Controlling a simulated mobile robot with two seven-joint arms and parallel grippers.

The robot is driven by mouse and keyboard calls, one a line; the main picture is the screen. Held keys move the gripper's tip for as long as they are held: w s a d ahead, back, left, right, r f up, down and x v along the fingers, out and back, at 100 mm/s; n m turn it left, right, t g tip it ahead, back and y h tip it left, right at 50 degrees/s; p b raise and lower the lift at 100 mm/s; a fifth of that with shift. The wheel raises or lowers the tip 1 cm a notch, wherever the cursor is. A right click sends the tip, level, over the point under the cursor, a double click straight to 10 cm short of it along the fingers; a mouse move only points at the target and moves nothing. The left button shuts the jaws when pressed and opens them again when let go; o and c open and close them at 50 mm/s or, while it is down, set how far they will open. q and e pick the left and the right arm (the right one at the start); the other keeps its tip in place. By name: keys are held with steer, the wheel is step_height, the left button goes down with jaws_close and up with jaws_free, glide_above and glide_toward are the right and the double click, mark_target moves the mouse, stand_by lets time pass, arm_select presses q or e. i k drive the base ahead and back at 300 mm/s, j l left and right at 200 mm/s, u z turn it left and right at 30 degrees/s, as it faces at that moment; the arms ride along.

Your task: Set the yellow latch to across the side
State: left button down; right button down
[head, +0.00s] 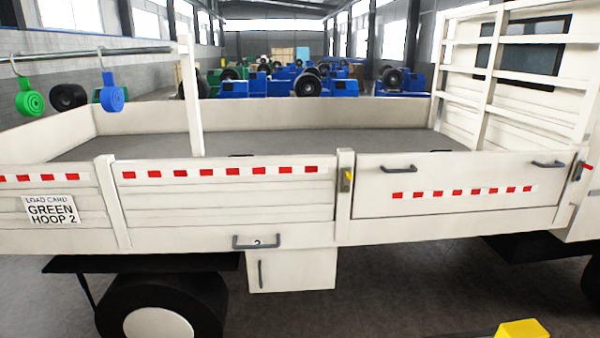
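The yellow latch (348,180) sits on the white post (344,215) between the middle side panel (230,200) and the right side panel (450,205) of the truck bed. Its small yellow lever looks roughly upright, along the post, on a grey fitting; it is too small to tell its exact angle. Neither of my grippers shows in the head view, and nothing touches the latch.
A red latch (580,171) is on the right end post. Handles stick out from the right panel (549,164) and below the middle panel (256,242). A yellow block (521,329) shows at the bottom edge.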

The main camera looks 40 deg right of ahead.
mark_target(348, 175)
steer(key=i+l+z, duration=0.2)
steer(key=i+z, duration=0.2)
steer(key=i+l+z, duration=0.1)
steer(key=i+z, duration=0.2)
steer(key=z, duration=0.15)
steer(key=i+z, duration=0.4)
steer(key=i, duration=0.45)
steer(key=l+z, duration=0.05)
